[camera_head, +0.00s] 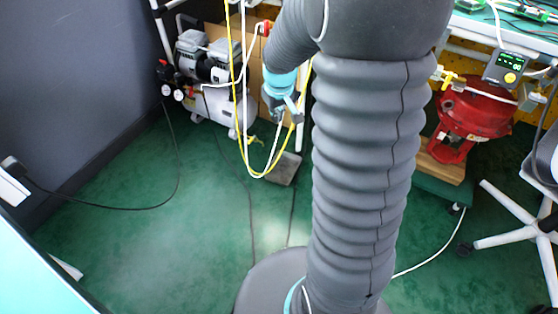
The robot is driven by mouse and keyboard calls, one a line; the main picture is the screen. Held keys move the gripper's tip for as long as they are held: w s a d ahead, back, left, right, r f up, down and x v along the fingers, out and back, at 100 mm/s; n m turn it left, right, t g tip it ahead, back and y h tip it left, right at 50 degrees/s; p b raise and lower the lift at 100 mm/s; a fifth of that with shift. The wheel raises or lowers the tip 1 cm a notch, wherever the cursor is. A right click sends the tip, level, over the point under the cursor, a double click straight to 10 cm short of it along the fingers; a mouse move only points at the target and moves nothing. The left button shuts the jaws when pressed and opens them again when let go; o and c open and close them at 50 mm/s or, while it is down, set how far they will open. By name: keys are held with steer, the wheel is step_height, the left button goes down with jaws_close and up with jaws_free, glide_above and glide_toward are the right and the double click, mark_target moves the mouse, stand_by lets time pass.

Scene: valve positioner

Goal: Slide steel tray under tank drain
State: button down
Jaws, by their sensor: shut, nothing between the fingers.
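The steel tray (286,170) is a small flat grey piece on the green floor, right of and in front of the compressor's white tank (222,112). It appears apart from the tank, and yellow and white hoses cross in front of it. The tank's drain cannot be made out. My gripper (279,119) points down beside the right end of the tank. In the picture it is above the tray and appears clear of it. It is shut and empty.
Yellow and white hoses (243,150) hang in a loop beside my gripper. Black cables (178,170) run over the floor. A red valve actuator (478,112) sits on a wooden block (440,166) at right. A white chair base (515,237) stands farther right. The left floor is mostly clear.

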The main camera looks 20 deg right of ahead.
steer(key=w+d+f, duration=0.2)
steer(key=f, duration=0.4)
steer(key=w+d+f, duration=0.2)
steer(key=f, duration=0.3)
steer(key=n+g, duration=0.1)
steer(key=g, duration=0.1)
glide_above(290, 190)
steer(key=s+a, duration=0.1)
steer(key=a, duration=0.1)
step_height(290, 190, down, 11)
steer(key=shift+n+g, duration=0.3)
steer(key=shift+g, duration=0.1)
steer(key=s+d+f, duration=0.1)
steer(key=f, duration=0.9)
steer(key=s+d+f+b, duration=0.1)
steer(key=f, duration=0.8)
steer(key=s+d+f, duration=0.1)
steer(key=f, duration=0.9)
steer(key=shift+d+f+b, duration=0.1)
steer(key=shift+f+b, duration=0.25)
steer(key=w, duration=0.1)
steer(key=w+a, duration=0.1)
steer(key=w, duration=0.1)
steer(key=shift+w+a, duration=0.1)
steer(key=shift+w, duration=0.35)
